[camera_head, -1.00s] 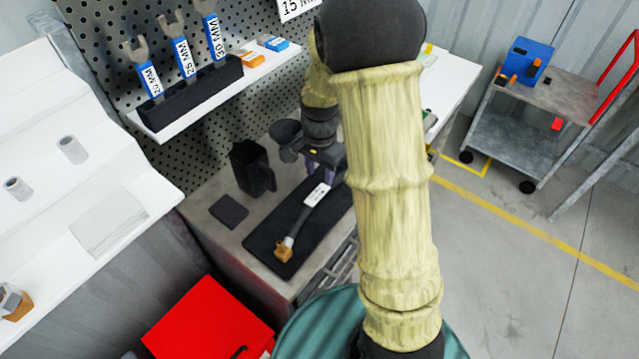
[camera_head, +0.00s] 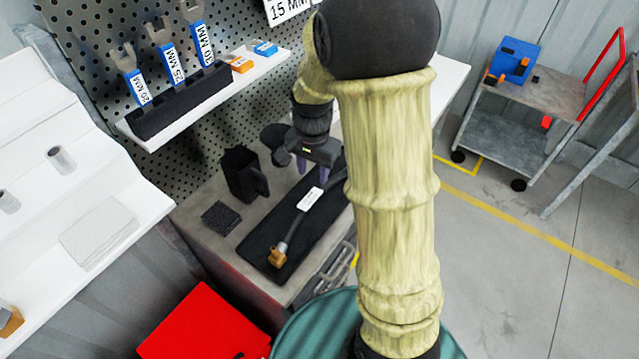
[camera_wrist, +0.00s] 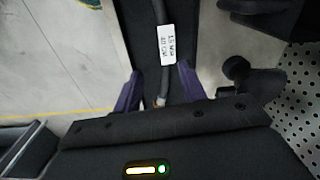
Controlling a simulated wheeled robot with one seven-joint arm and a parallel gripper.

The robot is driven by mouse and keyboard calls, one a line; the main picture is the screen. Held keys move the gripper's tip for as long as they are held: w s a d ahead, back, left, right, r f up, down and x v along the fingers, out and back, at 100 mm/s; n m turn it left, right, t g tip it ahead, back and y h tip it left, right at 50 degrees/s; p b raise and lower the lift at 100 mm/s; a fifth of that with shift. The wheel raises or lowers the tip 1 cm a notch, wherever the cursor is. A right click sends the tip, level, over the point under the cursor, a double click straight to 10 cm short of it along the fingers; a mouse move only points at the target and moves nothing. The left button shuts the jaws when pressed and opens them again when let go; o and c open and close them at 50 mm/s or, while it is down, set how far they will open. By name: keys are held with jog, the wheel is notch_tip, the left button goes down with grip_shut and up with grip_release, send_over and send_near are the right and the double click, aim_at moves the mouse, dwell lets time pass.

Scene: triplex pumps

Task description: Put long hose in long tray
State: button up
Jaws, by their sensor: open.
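The long hose (camera_head: 292,228) is dark, with a brass end fitting and a white label. It lies lengthwise on the long black tray (camera_head: 258,229) on the workbench. My gripper (camera_head: 312,170) is over the far part of the tray, with its purple fingers pointing down. In the wrist view the open fingers of my gripper (camera_wrist: 158,88) stand on either side of the hose (camera_wrist: 163,72), near its other end fitting. I see no contact between fingers and hose. My arm hides the far right end of the tray in the head view.
A black holder (camera_head: 243,173) and a small dark square pad (camera_head: 221,217) stand left of the tray. A shelf with wrenches (camera_head: 180,105) hangs above the bench at the pegboard. A red box (camera_head: 205,325) is below at the front. A grey cart (camera_head: 530,95) stands far right.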

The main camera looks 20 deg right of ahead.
jog(key=s+r+n+t, duration=0.2)
jog(key=s+n, duration=0.7)
jog(key=s, duration=0.2)
jog(key=shift+s+a+r, duration=0.25)
jog(key=shift+s+a, duration=0.15)
jog(key=shift+c, duration=1)
